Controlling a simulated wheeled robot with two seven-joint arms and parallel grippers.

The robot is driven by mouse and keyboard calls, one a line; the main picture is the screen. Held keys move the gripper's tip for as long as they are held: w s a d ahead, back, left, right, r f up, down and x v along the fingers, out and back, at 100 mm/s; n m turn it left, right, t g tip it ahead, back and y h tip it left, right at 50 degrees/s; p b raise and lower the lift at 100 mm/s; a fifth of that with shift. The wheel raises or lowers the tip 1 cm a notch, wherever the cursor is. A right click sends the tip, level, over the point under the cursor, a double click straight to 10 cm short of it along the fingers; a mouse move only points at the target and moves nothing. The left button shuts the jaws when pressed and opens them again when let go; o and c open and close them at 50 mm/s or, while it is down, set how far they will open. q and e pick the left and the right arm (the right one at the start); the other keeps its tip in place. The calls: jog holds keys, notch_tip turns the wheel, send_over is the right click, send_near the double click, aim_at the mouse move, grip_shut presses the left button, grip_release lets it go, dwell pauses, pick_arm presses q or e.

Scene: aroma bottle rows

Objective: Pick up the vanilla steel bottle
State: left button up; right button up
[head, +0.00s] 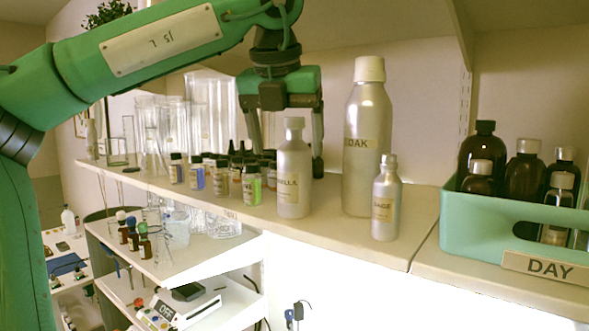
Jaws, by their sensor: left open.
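A pale steel bottle (294,178) with a label partly reading "ELLA" stands upright on the shelf, left of the other steel bottles. I take it as the vanilla one. My left gripper (286,165) points down with open fingers, one showing on each side of this bottle's outline. The bottle overlaps the view between the fingers, and I see no contact; the depth gap is hard to judge. A tall steel bottle (367,120) labelled like "OAK" and a small steel bottle (385,205) labelled "SAGE" stand to the right. My right gripper is out of view.
Several small dark bottles with coloured labels, including a green one (251,187), crowd the shelf to the left and behind. Clear glassware (150,150) stands farther left. A green crate (470,222) marked "DAY" holds brown bottles at the right. The shelf (330,227) has a front edge with a drop.

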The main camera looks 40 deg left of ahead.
aim_at(295, 140)
pick_arm(q)
jog(key=w+a+p, duration=0.1)
jog(key=w+p, duration=0.1)
jog(key=w, duration=0.1)
jog(key=w+a+p, duration=0.1)
jog(key=w, duration=0.1)
jog(key=shift+a+p, duration=0.3)
jog(key=shift+p, duration=0.05)
jog(key=shift+w+a+f, duration=0.15)
jog(key=shift+w+f, duration=0.05)
jog(key=shift+f, duration=0.3)
jog(key=shift+s, duration=0.35)
jog(key=shift+w, duration=0.15)
jog(key=c, duration=1.6)
jog(key=shift+o, duration=0.2)
